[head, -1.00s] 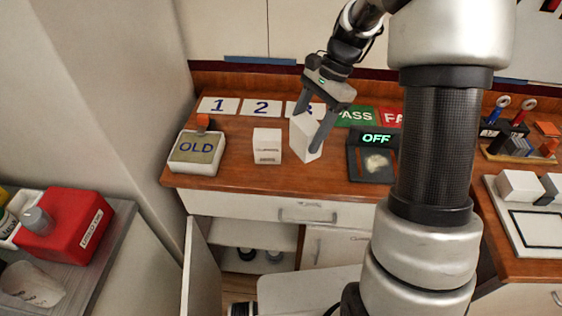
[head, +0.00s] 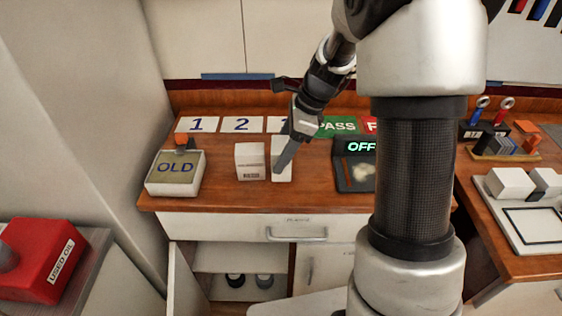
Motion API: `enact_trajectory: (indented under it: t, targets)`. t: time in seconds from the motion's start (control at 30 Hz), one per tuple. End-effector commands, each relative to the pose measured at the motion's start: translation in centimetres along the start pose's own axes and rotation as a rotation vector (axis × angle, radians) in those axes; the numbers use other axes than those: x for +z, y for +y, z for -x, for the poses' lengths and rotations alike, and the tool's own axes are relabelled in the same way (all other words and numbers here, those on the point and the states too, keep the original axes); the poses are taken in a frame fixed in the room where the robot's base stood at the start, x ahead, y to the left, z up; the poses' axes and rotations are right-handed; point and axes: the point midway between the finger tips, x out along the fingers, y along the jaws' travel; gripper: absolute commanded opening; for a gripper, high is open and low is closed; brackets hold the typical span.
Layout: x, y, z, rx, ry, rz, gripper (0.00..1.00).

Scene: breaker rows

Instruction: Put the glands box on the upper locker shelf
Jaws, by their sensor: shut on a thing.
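My gripper (head: 285,155) is shut on a white box (head: 280,172), and one dark finger crosses its right side. The held box is upright at the counter; I cannot tell whether its base touches the top. A second white box (head: 250,162) with a small dark label stands close to its left. The labels are too small to read, so I cannot tell which is the glands box. The open locker below the counter shows its upper shelf (head: 240,259), with bare room on the visible part. The locker door (head: 184,285) is swung open at the left.
Two dark-and-white round items (head: 249,281) sit below the upper shelf. A tray marked OLD (head: 174,172) stands at the counter's left end. A dark device reading OFF (head: 354,175) is to the right. A red USED OIL container (head: 45,260) stands at lower left.

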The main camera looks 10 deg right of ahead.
Motion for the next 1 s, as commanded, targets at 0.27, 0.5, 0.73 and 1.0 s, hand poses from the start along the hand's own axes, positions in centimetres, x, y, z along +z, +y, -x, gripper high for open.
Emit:
enact_trajectory:
  t: [0.27, 0.5, 0.73, 1.0]
  targets:
    - [-1.2, 0.0, -2.7, 0.000, 0.000, 0.000, 0.30]
    - [-1.2, 0.0, -2.9, 0.001, 0.000, 0.000, 0.30]
    - [-1.3, 0.0, -3.0, 0.001, 0.000, 0.000, 0.77]
    - [-1.1, 0.0, -2.6, 0.000, 0.000, 0.001, 0.77]
